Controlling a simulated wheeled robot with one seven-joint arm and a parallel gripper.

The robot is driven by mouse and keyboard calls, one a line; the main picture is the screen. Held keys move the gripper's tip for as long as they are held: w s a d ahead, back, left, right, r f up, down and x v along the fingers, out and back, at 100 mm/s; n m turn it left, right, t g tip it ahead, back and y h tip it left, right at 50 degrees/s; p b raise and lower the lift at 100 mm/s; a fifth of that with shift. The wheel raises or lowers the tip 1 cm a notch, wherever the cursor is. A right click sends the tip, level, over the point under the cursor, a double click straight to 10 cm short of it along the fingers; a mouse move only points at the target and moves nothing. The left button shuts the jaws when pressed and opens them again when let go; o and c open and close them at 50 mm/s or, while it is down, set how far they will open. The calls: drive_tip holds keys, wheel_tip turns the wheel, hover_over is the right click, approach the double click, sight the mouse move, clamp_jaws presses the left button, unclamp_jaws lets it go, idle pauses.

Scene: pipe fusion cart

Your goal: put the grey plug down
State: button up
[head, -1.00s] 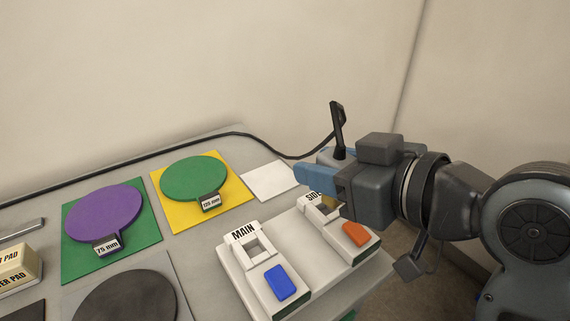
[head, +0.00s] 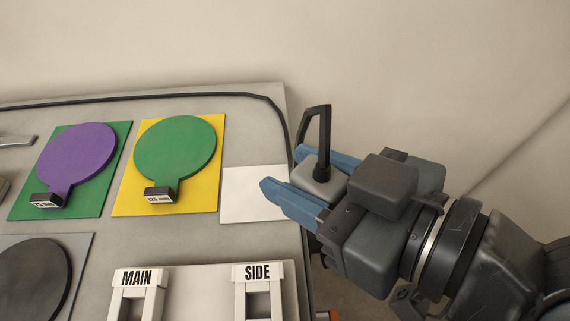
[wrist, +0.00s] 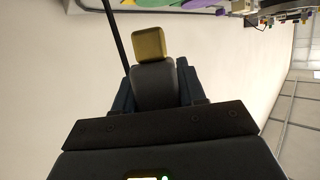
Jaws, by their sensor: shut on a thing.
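The grey plug (head: 318,184), with a black cord rising from its top, sits between the blue fingers of my gripper (head: 285,172). My gripper is shut on it and holds it beyond the right edge of the cart top, just right of the white square (head: 250,196). In the wrist view the plug's grey body (wrist: 155,82) is between the fingers (wrist: 156,92), with a yellow block-shaped end (wrist: 149,44) sticking out past them. The plug's underside is hidden.
A socket panel with MAIN (head: 137,279) and SIDE (head: 257,272) frames stands at the front. Purple (head: 76,152) and green (head: 175,148) discs lie on coloured squares to the left. The black cord (head: 200,95) runs along the back. The white square is bare.

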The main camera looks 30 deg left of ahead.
drive_tip(key=x, duration=0.4)
drive_tip(key=f+x, duration=0.1)
drive_tip(key=x, duration=0.3)
drive_tip(key=w+d+f+x, duration=0.1)
drive_tip(key=x, duration=0.4)
drive_tip(key=shift+w+d+f, duration=0.1)
drive_tip(key=shift+f, duration=2.2)
drive_tip(key=shift+f, duration=0.15)
drive_tip(key=o, duration=1.1)
